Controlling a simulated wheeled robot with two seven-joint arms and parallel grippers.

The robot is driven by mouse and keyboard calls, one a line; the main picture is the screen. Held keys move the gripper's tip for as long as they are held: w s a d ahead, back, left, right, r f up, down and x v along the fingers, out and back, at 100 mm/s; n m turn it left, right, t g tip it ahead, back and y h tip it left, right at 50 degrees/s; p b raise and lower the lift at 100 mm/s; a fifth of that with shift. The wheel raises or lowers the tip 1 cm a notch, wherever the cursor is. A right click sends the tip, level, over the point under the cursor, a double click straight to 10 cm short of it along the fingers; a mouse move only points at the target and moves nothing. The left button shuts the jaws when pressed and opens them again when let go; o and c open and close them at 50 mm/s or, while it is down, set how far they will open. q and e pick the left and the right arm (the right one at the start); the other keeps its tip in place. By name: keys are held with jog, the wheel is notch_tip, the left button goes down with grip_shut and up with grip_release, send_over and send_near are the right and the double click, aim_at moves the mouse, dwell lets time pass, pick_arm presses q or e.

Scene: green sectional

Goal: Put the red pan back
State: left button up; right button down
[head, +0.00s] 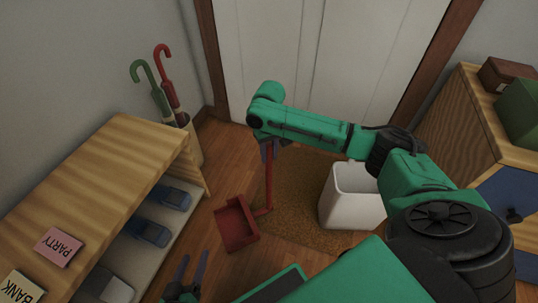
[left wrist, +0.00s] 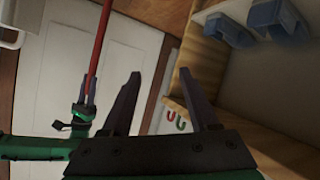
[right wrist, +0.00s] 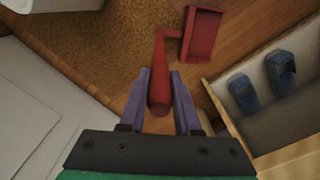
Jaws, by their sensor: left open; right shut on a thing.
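The red pan is a dustpan (head: 236,225) with an upright red handle. Its scoop hangs low over the floor near the brown mat in the head view. My right gripper (head: 269,150) is shut on the upper end of the handle. In the right wrist view the handle (right wrist: 159,80) sits between the purple fingers, with the scoop (right wrist: 202,34) beyond it. My left gripper (head: 188,270) is open and empty at the bottom of the head view, left of and below the scoop. The left wrist view shows its spread fingers (left wrist: 165,105) and the red handle (left wrist: 99,50) in my right gripper.
A wooden shelf unit (head: 105,165) with blue shoes (head: 150,232) stands at the left. An umbrella stand (head: 194,145) is behind it. A white bin (head: 352,197) stands on the brown mat (head: 300,190) before the white door (head: 320,50). A wooden cabinet (head: 458,130) is at right.

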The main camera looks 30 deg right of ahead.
aim_at(269, 145)
jog(key=c, duration=0.6)
grip_release()
jog(key=shift+f, duration=0.1)
pick_arm(q)
jog(key=shift+r, duration=0.15)
pick_arm(e)
notch_tip(269, 145, up, 4)
jog(key=shift+r+p, duration=0.25)
jog(key=shift+p, duration=0.75)
notch_tip(269, 145, up, 7)
jog(key=p, duration=0.2)
jog(key=shift+p, duration=0.4)
jog(key=shift+r, duration=0.4)
pick_arm(q)
jog(key=a+r+m+g+y, duration=0.1)
jog(key=a+r+g+y, duration=0.1)
jog(key=a+r+g, duration=0.2)
jog(key=s+a+g, duration=0.1)
jog(key=a, duration=0.1)
jog(key=shift+a+y, duration=0.3)
jog(key=shift+y, duration=0.1)
